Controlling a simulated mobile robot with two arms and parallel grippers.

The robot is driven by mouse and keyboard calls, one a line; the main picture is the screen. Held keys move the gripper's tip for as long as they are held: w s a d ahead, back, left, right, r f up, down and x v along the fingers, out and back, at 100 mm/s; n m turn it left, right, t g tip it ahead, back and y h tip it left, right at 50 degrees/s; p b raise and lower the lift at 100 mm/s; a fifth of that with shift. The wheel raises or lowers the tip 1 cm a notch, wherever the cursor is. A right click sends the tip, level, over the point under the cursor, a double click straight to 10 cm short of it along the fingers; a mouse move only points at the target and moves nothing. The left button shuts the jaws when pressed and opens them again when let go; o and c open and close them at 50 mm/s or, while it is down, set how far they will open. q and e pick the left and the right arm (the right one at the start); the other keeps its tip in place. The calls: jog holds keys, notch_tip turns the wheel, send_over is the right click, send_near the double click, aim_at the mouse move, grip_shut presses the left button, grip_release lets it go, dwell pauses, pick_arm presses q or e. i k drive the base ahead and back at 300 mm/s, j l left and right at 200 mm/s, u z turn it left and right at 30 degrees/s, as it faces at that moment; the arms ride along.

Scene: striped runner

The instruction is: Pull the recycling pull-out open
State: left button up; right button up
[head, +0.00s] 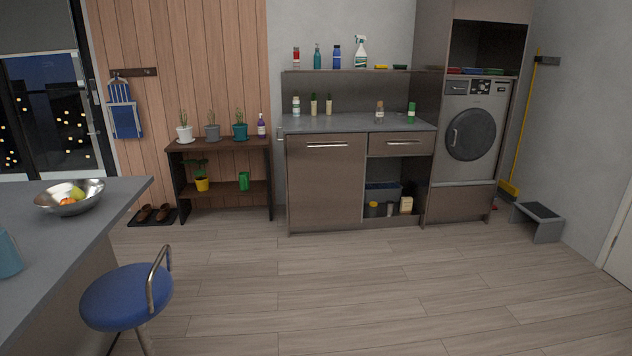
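A brown cabinet unit stands against the back wall under a grey counter. Its tall left front (325,181), with a horizontal bar handle (327,146) near the top, is shut; it looks like the recycling pull-out, though no label shows. To its right is a shut drawer (401,144) with its own bar handle, above an open niche holding bins and jars. Neither of my grippers is in the head view, so their state is hidden.
A blue stool (127,296) and a grey counter (62,222) with a fruit bowl (71,198) stand at the left. A plant shelf (220,146) is left of the cabinet, a washing machine (470,133) and step stool (537,222) right. The floor (340,290) before the cabinet is clear.

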aim_at(325, 170)
jog(key=i+j+u, duration=0.15)
jog(key=i, duration=2)
